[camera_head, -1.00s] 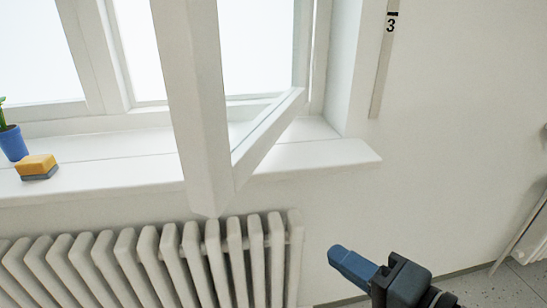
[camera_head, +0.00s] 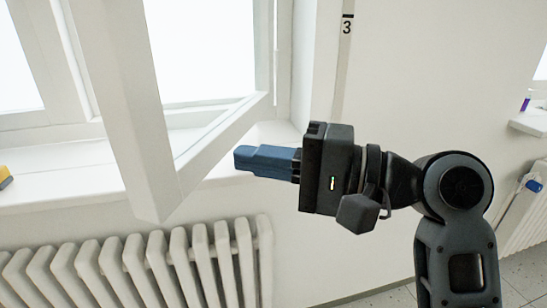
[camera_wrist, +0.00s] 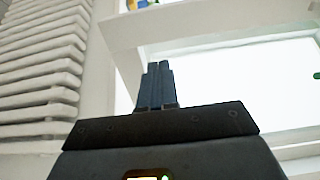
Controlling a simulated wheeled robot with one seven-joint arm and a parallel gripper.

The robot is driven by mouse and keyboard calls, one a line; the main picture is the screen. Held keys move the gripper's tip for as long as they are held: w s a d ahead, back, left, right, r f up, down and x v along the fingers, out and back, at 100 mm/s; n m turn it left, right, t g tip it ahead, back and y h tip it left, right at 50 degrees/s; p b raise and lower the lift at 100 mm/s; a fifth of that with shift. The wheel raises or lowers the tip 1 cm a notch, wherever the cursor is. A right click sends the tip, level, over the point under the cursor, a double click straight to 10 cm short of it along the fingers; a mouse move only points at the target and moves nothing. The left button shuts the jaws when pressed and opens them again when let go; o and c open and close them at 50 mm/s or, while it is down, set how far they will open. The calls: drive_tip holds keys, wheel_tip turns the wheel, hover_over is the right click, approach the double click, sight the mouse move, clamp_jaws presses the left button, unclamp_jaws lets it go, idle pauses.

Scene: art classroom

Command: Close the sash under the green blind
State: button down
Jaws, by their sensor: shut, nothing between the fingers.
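The white window sash (camera_head: 128,110) stands open, swung into the room. Its free edge hangs over the front of the sill, and its lower rail runs back to the hinge side at the right. No green blind shows in either view. My gripper (camera_head: 240,158), with blue fingers, is shut and empty. In the head view it is just right of the sash's lower rail, in front of the sill's right end, pointing left. A small gap shows between them in the picture; depth is hard to judge. In the wrist view the fingers (camera_wrist: 158,72) are together against a bright pane.
A white sill (camera_head: 60,190) runs under the window, with a yellow sponge (camera_head: 5,178) at the left edge of view. A ribbed radiator (camera_head: 185,265) stands below. A strip marked 3 (camera_head: 346,45) is on the wall at right.

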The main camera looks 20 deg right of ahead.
sight(169, 147)
drive_tip(key=x, duration=0.9)
drive_tip(key=shift+w+a+p, duration=0.15)
drive_tip(key=shift+a+p, duration=0.1)
drive_tip(key=shift+p, duration=0.05)
drive_tip(key=shift+a, duration=0.1)
